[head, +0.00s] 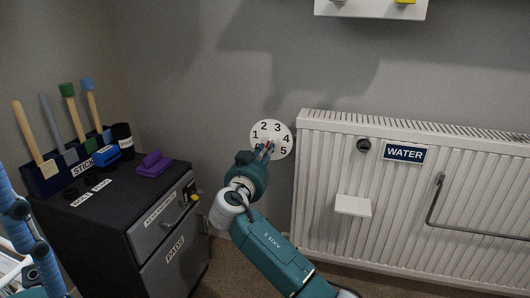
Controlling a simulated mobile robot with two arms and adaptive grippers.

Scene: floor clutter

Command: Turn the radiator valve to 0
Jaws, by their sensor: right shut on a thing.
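The radiator valve has a round white dial (284,139) on the grey wall, just left of the radiator (400,195). The numbers 1 to 5 show on the dial; its lower part and any 0 are hidden behind my right gripper. My right gripper (267,148) reaches up to the dial's middle and is shut on the valve knob, which it mostly covers. The knob's pointer direction cannot be made out. Part of a blue arm, mine, shows at the left edge, but its gripper is not visible.
A dark cabinet (160,215) with labelled drawers stands left of my right arm. On it are a stick holder (50,178), a black cup (122,136) and a purple item (154,163). A white shelf (353,205) and a bent metal rail (470,231) are on the radiator front.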

